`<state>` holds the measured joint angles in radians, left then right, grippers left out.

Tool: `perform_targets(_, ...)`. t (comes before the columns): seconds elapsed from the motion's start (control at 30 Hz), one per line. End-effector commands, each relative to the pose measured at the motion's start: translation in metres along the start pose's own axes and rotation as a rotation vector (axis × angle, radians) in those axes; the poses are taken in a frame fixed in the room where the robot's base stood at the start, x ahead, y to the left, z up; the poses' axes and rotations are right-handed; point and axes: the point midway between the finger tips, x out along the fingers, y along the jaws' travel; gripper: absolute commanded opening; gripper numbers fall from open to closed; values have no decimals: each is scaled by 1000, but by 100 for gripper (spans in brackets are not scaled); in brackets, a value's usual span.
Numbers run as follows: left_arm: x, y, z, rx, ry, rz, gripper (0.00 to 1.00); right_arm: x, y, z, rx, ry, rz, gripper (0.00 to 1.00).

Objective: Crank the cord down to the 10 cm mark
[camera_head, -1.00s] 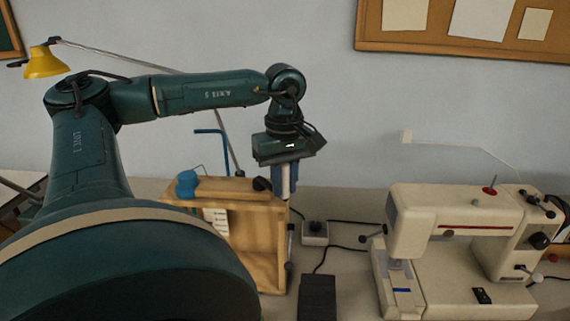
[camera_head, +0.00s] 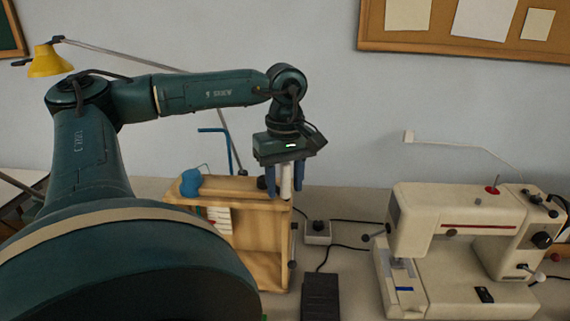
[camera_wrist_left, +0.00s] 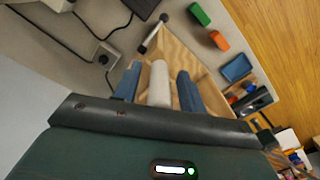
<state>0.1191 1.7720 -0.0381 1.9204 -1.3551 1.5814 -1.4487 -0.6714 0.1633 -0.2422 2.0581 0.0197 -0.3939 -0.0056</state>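A wooden frame (camera_head: 265,205) stands on the table, and its wood shows in the wrist view (camera_wrist_left: 180,45). A pale card with coloured marks (camera_head: 219,220) is inside its left part; the marks are too small to read. My left gripper (camera_head: 285,192) points down at the frame's top right end. Its blue fingers stand on both sides of a white upright cylinder (camera_head: 285,180), also between them in the wrist view (camera_wrist_left: 159,83). A narrow gap shows on each side, so the gripper is open around it. I cannot make out the cord or 10 cm mark. My right gripper is out of view.
A blue lump (camera_head: 191,184) and a dark knob (camera_head: 262,183) are on the frame's top. A dark pedal (camera_head: 320,297) and a sewing machine (camera_head: 455,235) stand to the right. Green (camera_wrist_left: 199,14) and orange (camera_wrist_left: 219,40) blocks and a blue tray (camera_wrist_left: 237,68) lie nearby.

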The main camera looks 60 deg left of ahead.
Motion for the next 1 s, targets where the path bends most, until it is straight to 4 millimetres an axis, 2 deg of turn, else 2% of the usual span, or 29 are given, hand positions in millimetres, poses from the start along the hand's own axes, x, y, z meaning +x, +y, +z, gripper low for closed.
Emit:
perform_targets(0.23, -1, 0, 0, 1, 0, 2, 42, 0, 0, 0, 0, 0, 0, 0)
perform_targets(0.37, -12, 0, 0, 0, 2, 2, 42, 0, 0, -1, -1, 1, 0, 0)
perform_targets(0.8, -103, 0, 0, -1, 3, 0, 42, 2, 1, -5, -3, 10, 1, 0)
perform_targets(1.0, -127, 0, 0, -1, 1, 0, 42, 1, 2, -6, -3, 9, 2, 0)
